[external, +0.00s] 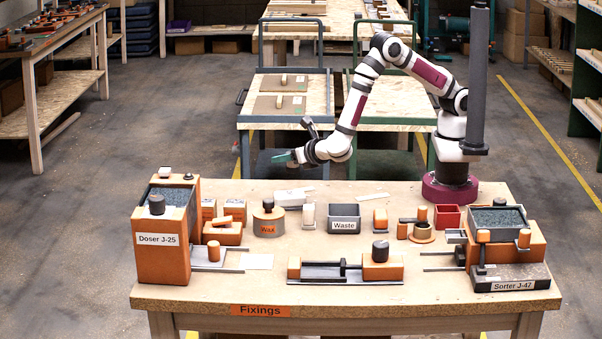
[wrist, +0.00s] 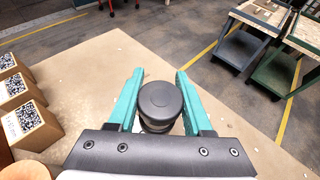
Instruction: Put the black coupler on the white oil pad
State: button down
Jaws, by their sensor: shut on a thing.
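My gripper (external: 281,159) is above the back edge of the bench, left of the middle, with its teal fingers pointing left. In the wrist view its fingers (wrist: 161,88) are shut on the black coupler (wrist: 160,99), a dark round piece with a paler part below its cap. The coupler cannot be made out in the external view. A flat white sheet (external: 258,262) lies at the front left, right of the Doser, and a thinner white piece (external: 372,196) lies at the back. I cannot tell which is the oil pad. Neither is clear in the wrist view.
The Doser J-25 (external: 163,252) stands tall at the left, the Sorter J-47 (external: 508,262) at the right. A Wax pot (external: 268,222), a Waste bin (external: 344,225) and an orange-and-black slide fixture (external: 345,269) stand between them.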

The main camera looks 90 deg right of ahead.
jog(key=shift+w+a+f, duration=0.2)
jog(key=shift+a+f, duration=0.25)
jog(key=shift+a, duration=0.05)
jog(key=shift+w+a+f, duration=0.2)
jog(key=shift+a+f, duration=0.25)
jog(key=shift+a, duration=0.05)
jog(key=shift+f, duration=1.75)
jog(key=shift+f, duration=0.1)
jog(key=shift+c, duration=1.6)
grip_release()
